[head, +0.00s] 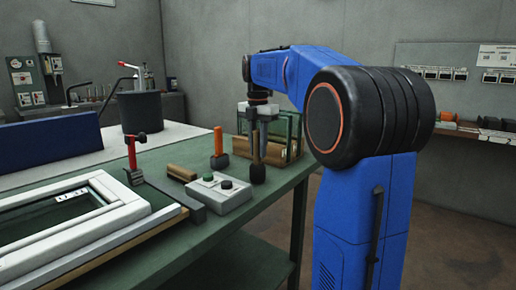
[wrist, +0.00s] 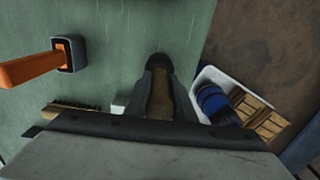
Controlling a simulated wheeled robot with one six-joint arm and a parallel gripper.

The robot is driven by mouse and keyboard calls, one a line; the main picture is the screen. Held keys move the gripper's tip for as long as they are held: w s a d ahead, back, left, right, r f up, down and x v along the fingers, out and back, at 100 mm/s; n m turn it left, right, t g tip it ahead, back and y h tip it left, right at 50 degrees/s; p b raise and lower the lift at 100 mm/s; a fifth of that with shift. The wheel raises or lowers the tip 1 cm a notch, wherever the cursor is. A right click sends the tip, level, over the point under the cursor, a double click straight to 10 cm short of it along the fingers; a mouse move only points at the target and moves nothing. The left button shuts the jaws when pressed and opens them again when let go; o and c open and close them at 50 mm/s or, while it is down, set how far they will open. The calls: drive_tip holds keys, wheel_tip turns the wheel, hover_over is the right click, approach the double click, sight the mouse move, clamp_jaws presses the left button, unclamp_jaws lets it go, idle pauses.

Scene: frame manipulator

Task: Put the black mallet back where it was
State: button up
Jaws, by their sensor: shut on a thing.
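The black mallet (head: 258,173) hangs upright with its dark head down and its brown handle up, at the right part of the green workbench. My gripper (head: 257,135) is shut on the handle from above. In the wrist view the brown handle (wrist: 160,98) lies between the two fingers, and the dark head shows just beyond them. I cannot tell whether the head touches the bench top or is slightly above it.
An orange-handled mallet (head: 218,145) stands left of the held one. A grey button box (head: 218,195) and a wooden block (head: 182,172) are nearby. A glass-sided case (head: 290,132) stands behind. A white bin (wrist: 205,76) holds blue and wooden items. A white window frame (head: 125,225) lies left.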

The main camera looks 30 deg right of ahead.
drive_tip(key=o, duration=1.1)
drive_tip(key=shift+f, duration=0.1)
drive_tip(key=shift+c, duration=0.2)
wheel_tip(320, 180, up, 12)
drive_tip(key=shift+r, duration=0.15)
drive_tip(key=s+a+f+m+t, duration=0.1)
drive_tip(key=s+a+f+m, duration=0.4)
drive_tip(key=s+f, duration=0.5)
drive_tip(key=s+a+f+m+t, duration=0.2)
drive_tip(key=s+a+f+m, duration=0.3)
drive_tip(key=s+f+m, duration=0.4)
drive_tip(key=s+a+f+m+t, duration=0.1)
drive_tip(key=s+a+f+m, duration=0.5)
drive_tip(key=s+f, duration=0.5)
wheel_tip(320, 180, down, 3)
drive_tip(key=shift+s+f+m+t, duration=0.2)
drive_tip(key=shift+m+t, duration=0.2)
drive_tip(key=shift+m, duration=0.7)
